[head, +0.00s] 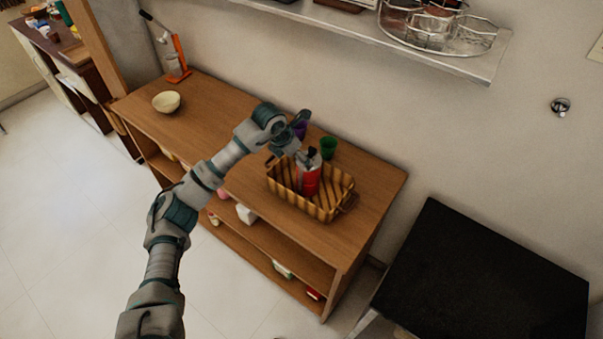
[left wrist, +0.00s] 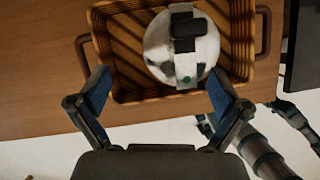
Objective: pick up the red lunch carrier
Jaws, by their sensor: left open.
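The red lunch carrier (head: 311,183) stands upright in a woven tan basket (head: 325,207) on the wooden counter. In the left wrist view its round silver lid (left wrist: 155,48) and dark top handle show from above, inside the basket (left wrist: 128,72). My left gripper (head: 290,141) is open and empty, just up and left of the carrier in the head view. In the left wrist view, the left gripper's fingers (left wrist: 158,92) are spread on the near side of the lid, and no contact shows.
A green cup (head: 328,147) and a purple cup (head: 299,131) stand behind the basket. A pale bowl (head: 166,101) and an orange-based tool (head: 179,60) are at the counter's left. A wall shelf (head: 440,55) hangs above. A black table (head: 480,275) stands at right.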

